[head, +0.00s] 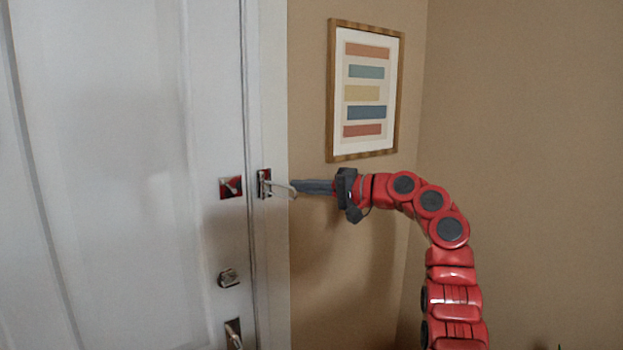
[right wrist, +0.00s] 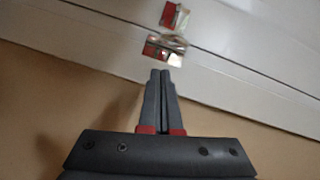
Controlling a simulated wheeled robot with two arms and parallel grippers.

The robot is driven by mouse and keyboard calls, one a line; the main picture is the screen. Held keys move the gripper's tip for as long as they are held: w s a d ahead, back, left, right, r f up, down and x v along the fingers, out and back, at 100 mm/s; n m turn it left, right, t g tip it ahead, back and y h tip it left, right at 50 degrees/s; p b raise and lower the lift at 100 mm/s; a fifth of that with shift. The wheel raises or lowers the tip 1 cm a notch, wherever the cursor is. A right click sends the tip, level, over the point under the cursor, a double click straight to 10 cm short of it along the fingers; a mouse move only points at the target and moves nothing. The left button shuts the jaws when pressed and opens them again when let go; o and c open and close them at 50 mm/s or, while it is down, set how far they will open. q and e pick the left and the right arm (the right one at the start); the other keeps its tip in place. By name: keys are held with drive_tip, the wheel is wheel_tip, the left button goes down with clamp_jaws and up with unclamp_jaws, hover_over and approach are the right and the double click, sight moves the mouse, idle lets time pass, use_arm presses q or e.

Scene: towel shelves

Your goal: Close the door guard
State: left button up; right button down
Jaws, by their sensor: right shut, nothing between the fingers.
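The door guard has a swing bar (head: 281,187) on a red and metal plate (head: 264,184) on the white door frame. The bar sticks out to the right from the frame, away from the door. A matching red plate with a small metal catch (head: 230,187) is on the door (head: 110,170), left of the frame. My right gripper (head: 296,187) is shut and empty, its tips at or very near the bar's free end; I cannot tell if they touch. In the right wrist view the fingertips (right wrist: 159,72) point at the frame plate (right wrist: 163,50), with the door catch (right wrist: 175,17) beyond. My left gripper is out of view.
A metal deadbolt knob (head: 228,278) and a handle (head: 233,335) are on the door below the guard. A framed striped picture (head: 366,90) hangs on the tan wall above my right arm. The space in front of the door is clear.

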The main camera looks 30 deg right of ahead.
sight(296, 194)
drive_tip(key=shift+s+a+f+p, duration=0.2)
drive_tip(key=shift+s+a+p, duration=0.15)
drive_tip(key=shift+a, duration=0.4)
drive_tip(key=shift+s+a+f+p, duration=0.25)
drive_tip(key=shift+s+a, duration=0.1)
drive_tip(key=shift+a, duration=0.35)
drive_tip(key=shift+s+r, duration=0.1)
